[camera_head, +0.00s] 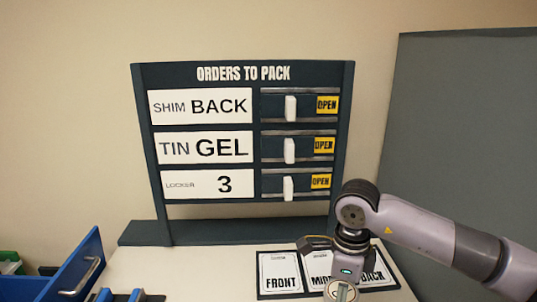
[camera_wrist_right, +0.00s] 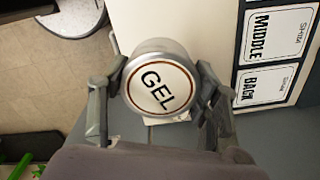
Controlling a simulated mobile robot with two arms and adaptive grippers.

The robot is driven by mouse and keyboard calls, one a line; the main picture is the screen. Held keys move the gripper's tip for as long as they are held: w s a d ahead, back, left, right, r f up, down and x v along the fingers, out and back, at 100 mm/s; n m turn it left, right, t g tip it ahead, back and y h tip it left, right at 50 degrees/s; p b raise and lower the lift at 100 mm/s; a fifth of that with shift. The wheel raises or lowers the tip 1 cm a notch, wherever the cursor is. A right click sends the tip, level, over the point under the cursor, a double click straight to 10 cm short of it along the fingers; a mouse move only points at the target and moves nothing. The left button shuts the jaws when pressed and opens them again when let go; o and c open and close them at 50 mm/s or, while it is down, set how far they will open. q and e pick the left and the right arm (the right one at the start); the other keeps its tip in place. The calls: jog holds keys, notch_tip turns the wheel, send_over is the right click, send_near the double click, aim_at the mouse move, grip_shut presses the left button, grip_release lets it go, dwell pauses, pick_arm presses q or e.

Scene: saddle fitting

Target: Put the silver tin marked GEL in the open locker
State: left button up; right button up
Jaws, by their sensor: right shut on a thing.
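The silver tin marked GEL (camera_wrist_right: 160,84) sits between the fingers of my right gripper (camera_wrist_right: 158,105) in the right wrist view, its round white lid with a dark ring facing the camera. The gripper is shut on the tin's sides. My left gripper is not in view. No open locker can be identified in either view.
An order board (camera_head: 243,73) stands at the back, reading SHIM BACK, TIN GEL and LOCKER 3. Shim cards (camera_head: 282,272) marked FRONT, MIDDLE and BACK lie on the pale table. A blue drawer-like unit (camera_head: 62,278) with a handle is at lower left. A grey panel (camera_head: 462,130) rises at right.

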jog(key=s+d+f+n, duration=0.1)
jog(key=s+f+n, duration=0.1)
jog(key=s+n, duration=0.4)
jog(key=s+d+f+n, duration=0.2)
jog(key=s+n, duration=0.4)
jog(key=n, duration=1)
jog(key=shift+s+d, duration=0.15)
jog(key=shift+s, duration=0.1)
jog(key=shift+w, duration=0.1)
